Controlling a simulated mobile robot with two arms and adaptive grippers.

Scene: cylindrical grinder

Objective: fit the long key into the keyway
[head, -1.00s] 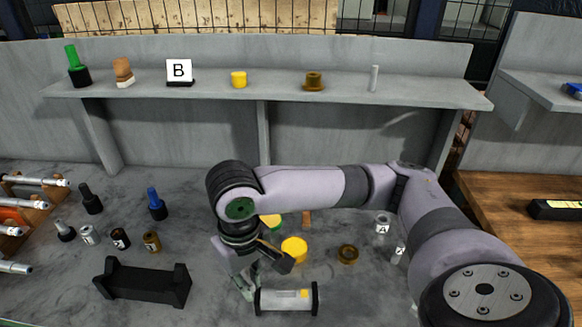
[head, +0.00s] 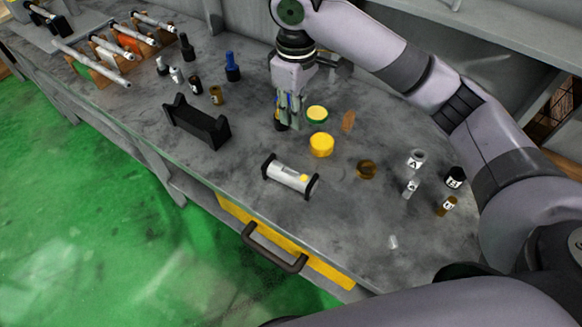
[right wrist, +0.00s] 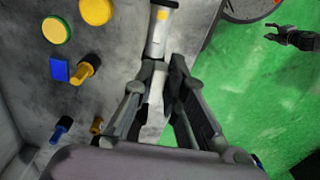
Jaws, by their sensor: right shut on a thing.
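My right gripper (head: 288,118) points down over the table, behind and left of the shaft. In the right wrist view, its fingers (right wrist: 160,85) are closed around a pale narrow bar (right wrist: 154,97), which appears to be the long key. Its lower part is hidden between the fingers. The short silver shaft (head: 288,177) with a yellow patch lies in a black end-plate holder (head: 312,187). It also shows beyond the fingertips in the right wrist view (right wrist: 159,28). The keyway itself is too small to make out. A dark gripper (right wrist: 292,37), seemingly my left, is over the green floor with fingers apart.
A black cradle (head: 197,124) stands left of the shaft. Yellow lids (head: 321,145), a brown ring (head: 367,169) and labelled bottles (head: 415,160) stand behind and right. A rack of rods (head: 112,52) is far left. The table's front edge, above a yellow drawer (head: 285,246), is close.

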